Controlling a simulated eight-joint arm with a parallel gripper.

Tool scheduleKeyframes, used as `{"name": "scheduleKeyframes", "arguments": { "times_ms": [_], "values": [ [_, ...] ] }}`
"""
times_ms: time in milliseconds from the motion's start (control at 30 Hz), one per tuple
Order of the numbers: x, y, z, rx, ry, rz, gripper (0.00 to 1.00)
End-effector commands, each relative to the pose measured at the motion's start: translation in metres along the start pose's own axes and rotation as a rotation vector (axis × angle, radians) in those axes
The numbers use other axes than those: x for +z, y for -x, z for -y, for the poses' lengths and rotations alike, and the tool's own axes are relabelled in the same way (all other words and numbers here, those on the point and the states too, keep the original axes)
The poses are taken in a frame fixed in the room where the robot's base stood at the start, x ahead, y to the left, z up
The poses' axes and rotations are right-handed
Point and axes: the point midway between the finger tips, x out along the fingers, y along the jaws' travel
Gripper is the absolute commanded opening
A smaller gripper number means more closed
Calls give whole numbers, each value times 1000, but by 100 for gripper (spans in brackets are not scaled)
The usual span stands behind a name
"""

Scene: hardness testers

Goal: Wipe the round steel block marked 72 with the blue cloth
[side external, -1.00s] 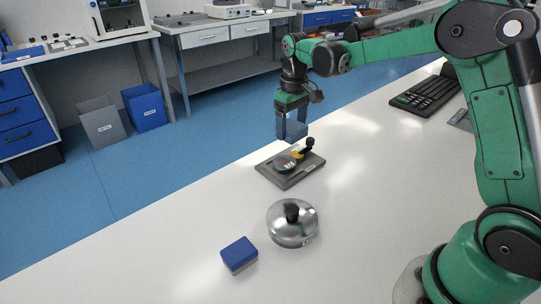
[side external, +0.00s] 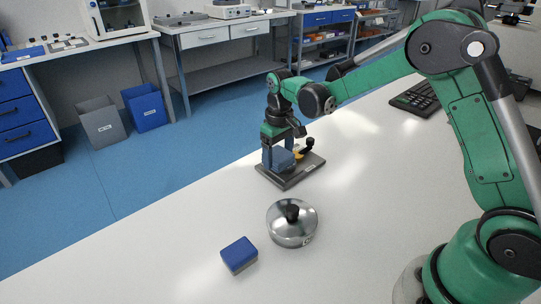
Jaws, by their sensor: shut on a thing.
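My gripper (side external: 279,150) is shut on the blue cloth (side external: 283,160), low over a dark grey plate (side external: 309,168) on the white bench. The cloth covers the place on the plate where a round steel block showed a second ago, so that block is now hidden. I cannot tell whether the cloth touches it, and the mark 72 cannot be read. A yellow part (side external: 299,154) and a black knob (side external: 310,142) show on the plate, just right of the cloth.
A round silver lidded dish (side external: 281,228) with a black knob stands on the bench in front of the plate. A blue-topped block (side external: 239,252) lies to its lower left. A keyboard (side external: 417,100) lies at the far right. The bench between is clear.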

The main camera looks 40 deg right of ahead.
Motion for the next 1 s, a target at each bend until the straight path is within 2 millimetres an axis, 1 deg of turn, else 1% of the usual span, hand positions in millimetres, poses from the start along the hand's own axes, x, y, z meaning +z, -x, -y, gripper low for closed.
{"name": "scheduleKeyframes", "arguments": {
  "times_ms": [67,567,600,1000],
  "values": [
    [0,0,8,-1,2,0,15],
    [2,-1,-39,0,-2,0,15],
    [2,0,-33,0,3,0,15],
    [0,0,5,-1,4,0,15]
  ]
}}
